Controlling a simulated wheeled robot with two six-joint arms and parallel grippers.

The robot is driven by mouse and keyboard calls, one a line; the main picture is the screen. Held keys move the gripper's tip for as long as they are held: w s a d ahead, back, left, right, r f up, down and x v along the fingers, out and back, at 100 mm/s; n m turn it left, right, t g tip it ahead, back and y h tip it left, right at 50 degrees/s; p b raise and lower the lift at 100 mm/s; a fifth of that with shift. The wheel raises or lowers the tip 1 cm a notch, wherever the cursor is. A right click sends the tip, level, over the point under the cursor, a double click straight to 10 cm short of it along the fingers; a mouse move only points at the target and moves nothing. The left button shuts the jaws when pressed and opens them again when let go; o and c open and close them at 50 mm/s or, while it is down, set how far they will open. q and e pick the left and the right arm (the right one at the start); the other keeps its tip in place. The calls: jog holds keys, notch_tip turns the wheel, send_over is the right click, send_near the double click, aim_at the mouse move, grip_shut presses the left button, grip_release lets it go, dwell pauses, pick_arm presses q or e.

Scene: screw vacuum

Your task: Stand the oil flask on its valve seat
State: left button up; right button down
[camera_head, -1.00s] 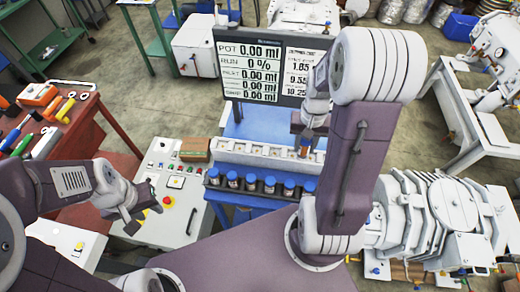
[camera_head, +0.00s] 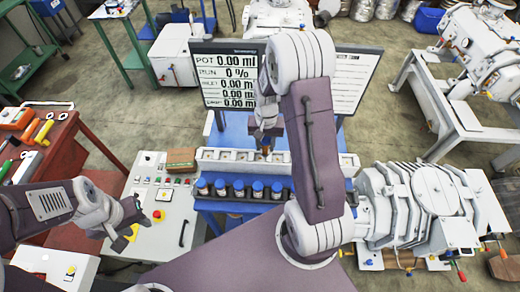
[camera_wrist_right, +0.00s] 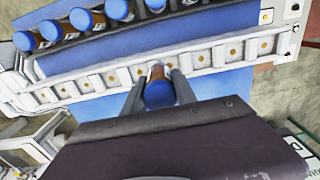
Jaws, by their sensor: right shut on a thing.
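My right gripper (camera_head: 266,138) is shut on an oil flask (camera_head: 265,149), a small amber flask. In the right wrist view the flask (camera_wrist_right: 158,92) shows a blue cap between the two fingers (camera_wrist_right: 158,88). It is at the white valve seat rail (camera_head: 220,155), roughly midway along it. The rail, with its row of square seats, also shows in the wrist view (camera_wrist_right: 92,82). The flask's base is hidden, so I cannot tell whether it touches a seat. My left gripper (camera_head: 133,216) is away at the left, above the control panel; its jaw opening is unclear.
Several blue-capped flasks (camera_head: 238,188) stand in a dark rack in front of the rail. The monitor (camera_head: 225,78) stands behind it. A control panel (camera_head: 150,240) lies left, and a large pump (camera_head: 412,210) stands right. My right arm hides part of the rail.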

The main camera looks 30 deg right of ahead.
jog(key=shift+w+a+f, duration=0.65)
jog(key=shift+w, duration=0.25)
notch_tip(320, 180, down, 4)
jog(key=shift+r+p, duration=0.1)
jog(key=shift+p, duration=0.35)
jog(key=shift+f, duration=0.25)
jog(key=c, duration=1)
grip_release()
